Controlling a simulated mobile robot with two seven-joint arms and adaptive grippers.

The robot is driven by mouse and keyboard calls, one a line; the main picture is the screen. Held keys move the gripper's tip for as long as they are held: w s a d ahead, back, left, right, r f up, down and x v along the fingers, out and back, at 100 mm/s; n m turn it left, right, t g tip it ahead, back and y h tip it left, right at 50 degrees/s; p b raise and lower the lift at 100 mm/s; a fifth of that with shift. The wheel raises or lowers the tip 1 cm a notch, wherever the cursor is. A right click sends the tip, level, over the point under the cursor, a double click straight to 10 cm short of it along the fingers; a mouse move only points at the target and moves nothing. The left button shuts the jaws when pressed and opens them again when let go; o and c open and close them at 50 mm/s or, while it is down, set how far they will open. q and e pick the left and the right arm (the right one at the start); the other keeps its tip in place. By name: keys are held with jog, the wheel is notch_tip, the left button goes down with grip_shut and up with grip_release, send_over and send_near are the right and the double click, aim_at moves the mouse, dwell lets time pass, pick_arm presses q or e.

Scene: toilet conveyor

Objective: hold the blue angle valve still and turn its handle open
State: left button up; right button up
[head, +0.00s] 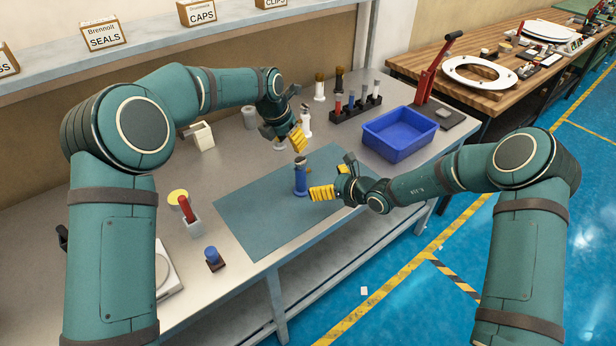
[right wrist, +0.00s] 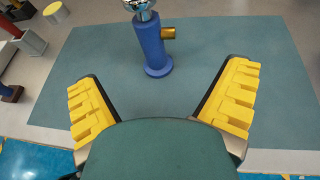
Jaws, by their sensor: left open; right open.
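The blue angle valve (head: 300,180) stands upright on the grey-green mat (head: 255,215). In the right wrist view the valve (right wrist: 153,45) shows a brass side outlet (right wrist: 168,33) pointing right and a shiny chrome top (right wrist: 143,8), cut off by the frame edge. My right gripper (head: 322,192) is open and low over the mat, just right of the valve. In the right wrist view its yellow fingers (right wrist: 163,100) are spread wide, and the valve stands beyond them, apart from both. My left gripper (head: 298,139) is open and empty, above and behind the valve, not touching it.
A red-handled tool (head: 184,210) and a blue-capped part (head: 211,257) stand left of the mat. The mat's left half is clear.

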aim_at(304, 176)
jog(key=x, duration=0.9)
jog(key=shift+w+a+f, duration=0.1)
jog(key=shift+w+a, duration=0.05)
jog(key=c, duration=1.4)
jog(key=shift+c, duration=0.2)
